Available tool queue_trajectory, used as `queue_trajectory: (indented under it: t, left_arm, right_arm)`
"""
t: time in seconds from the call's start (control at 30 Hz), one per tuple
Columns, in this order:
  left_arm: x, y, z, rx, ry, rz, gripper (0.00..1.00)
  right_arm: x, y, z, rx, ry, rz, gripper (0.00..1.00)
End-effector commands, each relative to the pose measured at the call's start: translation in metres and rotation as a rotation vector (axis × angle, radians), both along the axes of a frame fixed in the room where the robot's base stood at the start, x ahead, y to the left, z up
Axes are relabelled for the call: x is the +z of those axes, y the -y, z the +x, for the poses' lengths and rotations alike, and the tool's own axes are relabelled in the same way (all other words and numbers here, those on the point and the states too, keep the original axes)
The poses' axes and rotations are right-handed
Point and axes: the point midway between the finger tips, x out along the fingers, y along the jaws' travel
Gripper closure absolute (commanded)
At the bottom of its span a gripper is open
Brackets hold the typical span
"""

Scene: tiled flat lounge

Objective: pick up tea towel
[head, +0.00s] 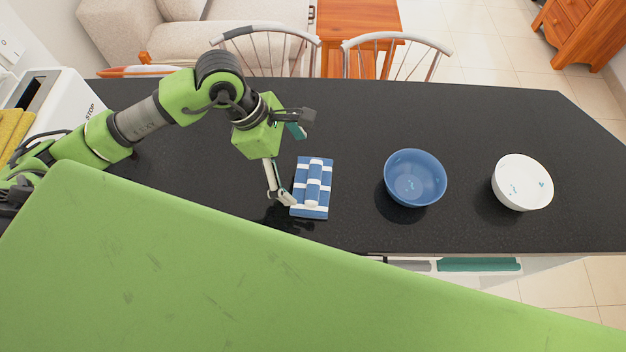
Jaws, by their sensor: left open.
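The tea towel (309,212) is blue with white stripes. It lies folded on the black counter, with a thicker rolled or folded part along its middle. My left gripper (292,165) is open beside the towel's left edge. One finger reaches down close to the towel's near left corner, and the other is at the far side, above the counter. I cannot tell whether the near finger touches the cloth. My right gripper is not in view.
A blue bowl (415,178) stands right of the towel, and a white bowl (522,182) stands farther right. The black counter (480,115) is clear behind them. Chairs (395,50) stand along its far edge. A wooden table (350,20) is beyond.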

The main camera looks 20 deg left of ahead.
Motion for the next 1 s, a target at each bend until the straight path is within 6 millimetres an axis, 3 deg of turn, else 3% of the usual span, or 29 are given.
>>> queue_trajectory:
  t: [0.27,0.43,0.7,0.87,1.0]
  left_arm:
    - [-0.019,0.023,0.002,-0.001,-0.005,-0.003,0.00]
    - [-0.041,0.030,0.004,0.000,-0.002,0.000,0.00]
    - [-0.046,0.031,0.005,-0.001,0.001,0.000,0.00]
    - [-0.046,0.031,0.005,-0.001,0.000,0.000,0.39]
    - [-0.045,0.031,0.005,-0.001,0.000,0.000,0.41]
  right_arm:
    - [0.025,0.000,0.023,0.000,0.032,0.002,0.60]
    - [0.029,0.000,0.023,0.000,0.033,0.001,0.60]
    - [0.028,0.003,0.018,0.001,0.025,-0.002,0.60]
    - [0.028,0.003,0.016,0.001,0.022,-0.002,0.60]
    - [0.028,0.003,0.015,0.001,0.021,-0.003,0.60]
